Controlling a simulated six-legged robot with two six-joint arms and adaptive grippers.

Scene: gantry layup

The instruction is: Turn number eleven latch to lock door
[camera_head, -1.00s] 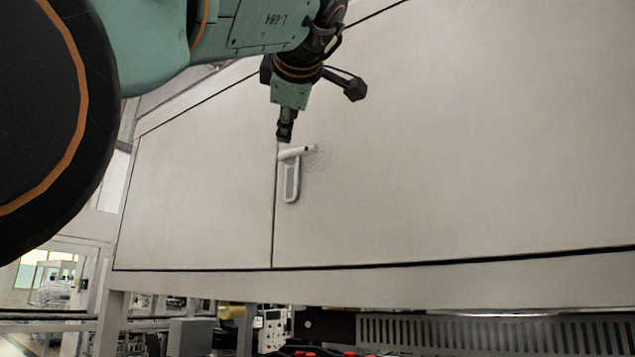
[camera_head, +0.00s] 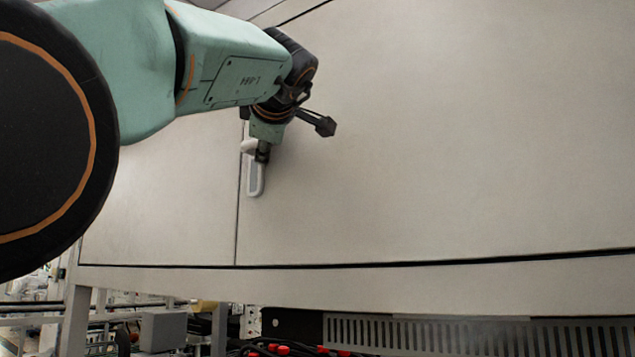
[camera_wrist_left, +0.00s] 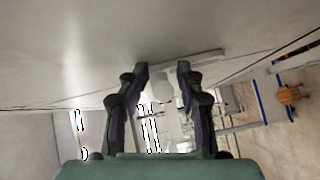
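A white latch (camera_head: 256,185) with a grey inset plate is mounted on the pale door panel (camera_head: 420,140), beside the vertical seam. Its short lever (camera_head: 248,146) points left, across the seam. My left gripper (camera_head: 262,157) is in front of the latch's upper part and hides some of it. In the left wrist view, the gripper's fingers (camera_wrist_left: 162,68) are spread apart, with the pale latch (camera_wrist_left: 207,57) at their tips. I cannot tell whether they touch it. No number is readable on the latch. My right gripper is in neither view.
A second pale panel (camera_head: 150,195) lies left of the seam. Below the panels are a horizontal ledge, a slotted metal strip (camera_head: 420,334) and red-capped parts (camera_head: 282,350). The panel right of the latch is clear.

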